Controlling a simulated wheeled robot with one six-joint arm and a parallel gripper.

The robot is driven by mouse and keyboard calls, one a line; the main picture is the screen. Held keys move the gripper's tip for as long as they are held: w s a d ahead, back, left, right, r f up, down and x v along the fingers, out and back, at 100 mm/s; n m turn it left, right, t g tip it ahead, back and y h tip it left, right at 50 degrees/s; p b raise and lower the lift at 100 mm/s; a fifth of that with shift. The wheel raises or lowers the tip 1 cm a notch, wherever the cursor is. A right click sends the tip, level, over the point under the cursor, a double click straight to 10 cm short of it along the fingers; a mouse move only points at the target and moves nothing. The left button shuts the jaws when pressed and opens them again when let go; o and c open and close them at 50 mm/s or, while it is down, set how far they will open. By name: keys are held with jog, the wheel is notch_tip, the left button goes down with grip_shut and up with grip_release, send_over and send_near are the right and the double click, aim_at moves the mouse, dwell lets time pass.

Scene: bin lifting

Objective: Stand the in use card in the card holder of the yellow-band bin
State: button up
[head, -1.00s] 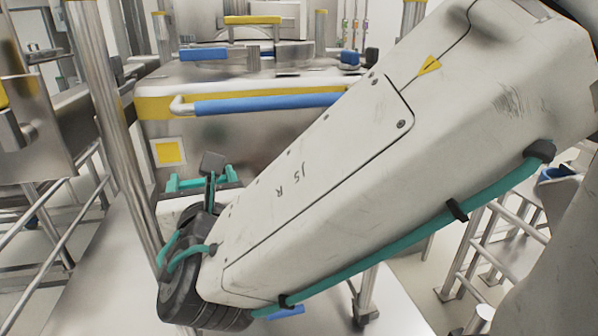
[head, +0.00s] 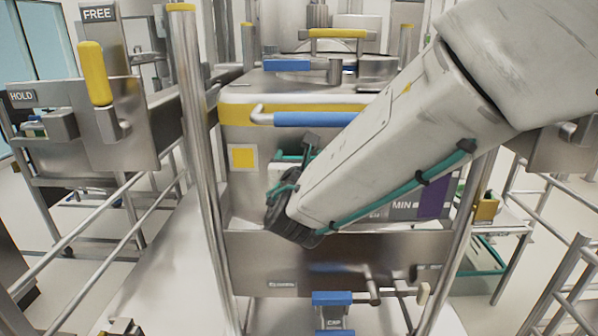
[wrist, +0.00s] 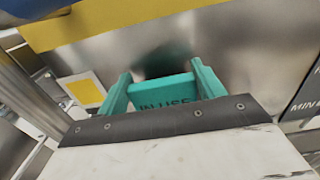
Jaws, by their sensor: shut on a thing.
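The yellow-band bin (head: 232,125) is a steel box with a yellow band (head: 236,113) below its lid and a blue-gripped bar (head: 315,119) across its front. My gripper (head: 296,155) is in front of its front wall, its teal fingers partly hidden behind my arm. In the wrist view the fingers (wrist: 161,72) stand either side of a teal card reading IN USE (wrist: 165,90) and are shut on it. The card's lower part is hidden by a dark edge strip. The bin wall lies just beyond, with a dark reflection. I cannot make out the card holder or whether the card touches it.
A yellow square label (head: 243,157) is left of my gripper. A steel post (head: 200,150) rises at the left. A MIN-marked panel (head: 403,205) is at the right. FREE (head: 97,14) and HOLD (head: 22,96) signs stand at the far left.

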jog(key=shift+w, duration=0.35)
jog(key=shift+w+f, duration=0.15)
jog(key=shift+f, duration=0.75)
jog(key=shift+w+f, duration=0.15)
jog(key=shift+f, duration=0.75)
jog(key=shift+f, duration=0.2)
jog(key=o, duration=1)
jog(key=shift+r, duration=0.15)
